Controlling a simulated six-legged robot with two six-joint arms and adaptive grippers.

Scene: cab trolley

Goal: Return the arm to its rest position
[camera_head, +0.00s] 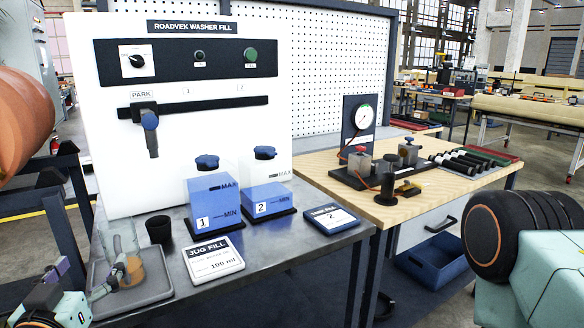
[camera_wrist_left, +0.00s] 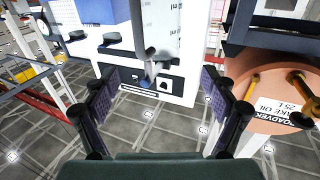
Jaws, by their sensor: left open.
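My left gripper (camera_head: 88,281) is at the lower left of the head view, in front of the grey tray (camera_head: 158,290). In the left wrist view its two fingers (camera_wrist_left: 158,92) are spread wide with nothing between them. A clear jug (camera_head: 128,250) with amber liquid at its bottom stands in the tray. One finger overlaps the jug in the head view; I cannot tell whether they touch. My right gripper is out of view; only part of the right arm shows at the lower right.
The white washer-fill panel (camera_head: 230,110) has a hanging spout (camera_head: 150,135). Two blue-filled containers (camera_head: 214,203) (camera_head: 267,182) and a jug-fill card (camera_head: 213,260) are on the metal bench.

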